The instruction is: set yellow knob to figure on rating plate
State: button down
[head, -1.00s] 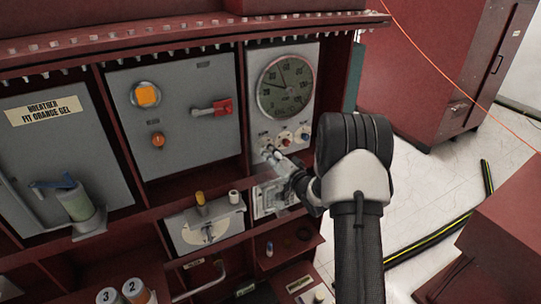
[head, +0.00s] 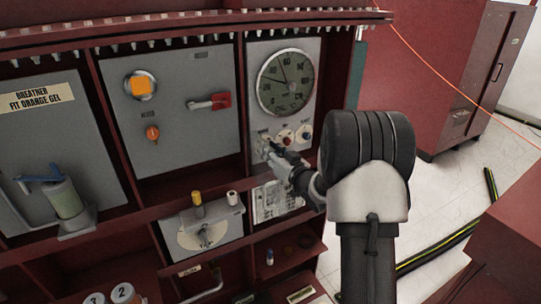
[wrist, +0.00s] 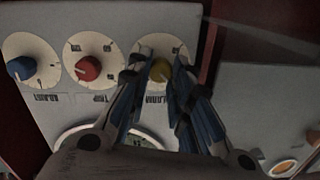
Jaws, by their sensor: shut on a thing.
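The yellow knob (wrist: 160,71) sits on a pale round dial marked ALARM, upside down in the wrist view. My gripper (wrist: 161,68) is shut on this knob, with one blue-padded finger on each side. In the head view my gripper (head: 266,146) reaches the lower left of the gauge panel (head: 254,101) and hides the yellow knob. A white printed plate (head: 266,202), which looks like the rating plate, is below that panel. My arm covers part of it, and its figures are too small to read.
The red knob (wrist: 88,68) and blue knob (wrist: 20,68) stand beside the yellow one on their own dials. A large round gauge (head: 286,82) is above them. A red shelf edge (head: 160,227) runs below. Open floor (head: 440,190) lies to the right.

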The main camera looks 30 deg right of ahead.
dwell(0.3)
jog(key=c, duration=1.4)
grip_release()
jog(key=s, duration=0.8)
jog(key=s+d, duration=0.1)
jog(key=s, duration=0.3)
jog(key=shift+r, duration=0.3)
